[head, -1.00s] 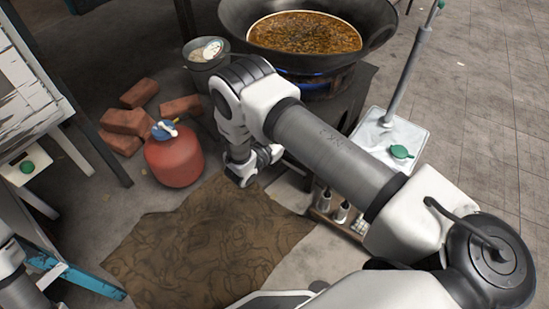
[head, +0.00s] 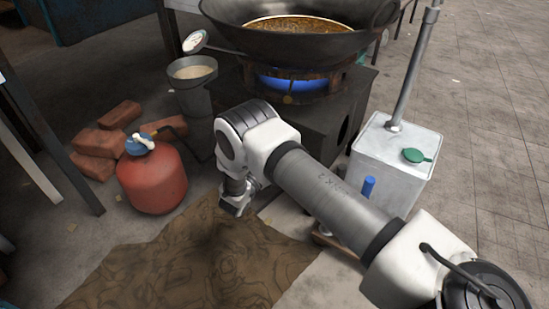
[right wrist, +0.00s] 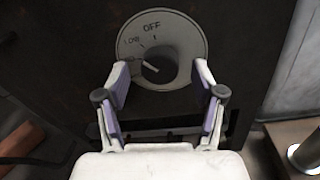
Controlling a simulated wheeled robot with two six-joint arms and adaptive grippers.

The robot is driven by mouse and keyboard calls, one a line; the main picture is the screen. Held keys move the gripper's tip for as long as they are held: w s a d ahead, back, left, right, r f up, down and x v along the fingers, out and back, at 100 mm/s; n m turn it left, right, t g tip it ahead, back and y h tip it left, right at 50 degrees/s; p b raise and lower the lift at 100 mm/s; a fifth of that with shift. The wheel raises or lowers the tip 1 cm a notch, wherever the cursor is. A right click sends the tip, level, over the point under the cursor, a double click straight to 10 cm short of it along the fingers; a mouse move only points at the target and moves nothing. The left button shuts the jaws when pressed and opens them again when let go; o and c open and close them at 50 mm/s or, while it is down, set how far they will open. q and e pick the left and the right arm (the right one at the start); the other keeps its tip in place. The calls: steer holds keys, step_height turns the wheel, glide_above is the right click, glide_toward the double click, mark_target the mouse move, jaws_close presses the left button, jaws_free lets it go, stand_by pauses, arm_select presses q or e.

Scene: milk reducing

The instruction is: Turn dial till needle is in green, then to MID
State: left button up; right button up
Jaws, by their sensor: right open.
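The dial (right wrist: 165,65) sits on a round grey plate (right wrist: 184,30) on the dark stove front in the right wrist view. The plate reads OFF at the top and LOW at upper left; MID is not visible. A pale pointer mark on the dial faces left, just below LOW. My right gripper (right wrist: 161,95) is open, with its fingers spread below and to either side of the dial, apart from it. In the head view my right gripper (head: 236,205) hangs low before the stove. A round gauge (head: 195,41) stands by the pan; its needle is too small to read. My left gripper is out of view.
The wide pan (head: 300,43) sits over a blue flame (head: 300,82) on the stove (head: 325,118). A bucket (head: 193,93), red gas bottle (head: 153,180) and bricks (head: 97,145) stand left. A metal can (head: 393,165) stands right. A brown mat (head: 200,260) covers the floor.

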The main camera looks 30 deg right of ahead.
steer(key=shift+d, duration=0.1)
steer(key=c, duration=1.2)
steer(key=shift+o, duration=0.2)
steer(key=shift+r+n+p, duration=0.1)
steer(key=shift+n+p, duration=0.2)
steer(key=shift+n, duration=0.1)
steer(key=shift+n+g+p, duration=0.3)
steer(key=shift+n+p, duration=0.55)
steer(key=shift+n, duration=2.55)
steer(key=shift+r, duration=0.1)
